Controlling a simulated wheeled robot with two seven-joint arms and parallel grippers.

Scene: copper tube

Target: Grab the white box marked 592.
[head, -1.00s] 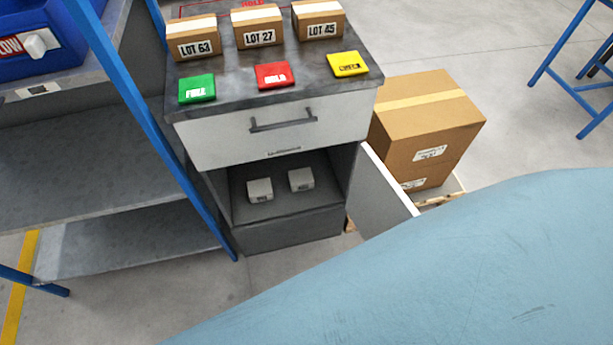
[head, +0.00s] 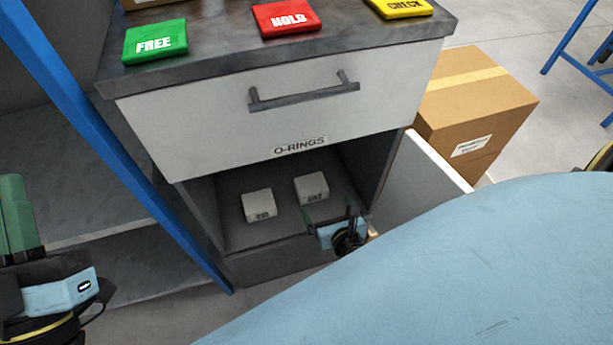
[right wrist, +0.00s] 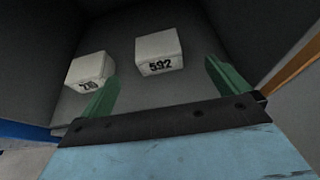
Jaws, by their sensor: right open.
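The white box marked 592 (right wrist: 158,50) stands upright in the open lower compartment of the cabinet, and its number reads clearly in the right wrist view. In the head view it is the right one of two boxes (head: 311,187). My right gripper (head: 328,213) is open and empty at the compartment's front, just short of this box. In the right wrist view its green fingers (right wrist: 162,76) point inward, with the box ahead between them and apart from them. My left gripper (head: 17,225) shows partly at the left edge, its jaw opening unclear.
A second white box (right wrist: 90,70) with another number stands left of it. Above is a closed drawer (head: 290,105) labelled O-RINGS. The compartment's open door (head: 425,180) stands on the right. A blue post (head: 105,135) rises on the left. Cardboard boxes (head: 470,95) stand behind the door.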

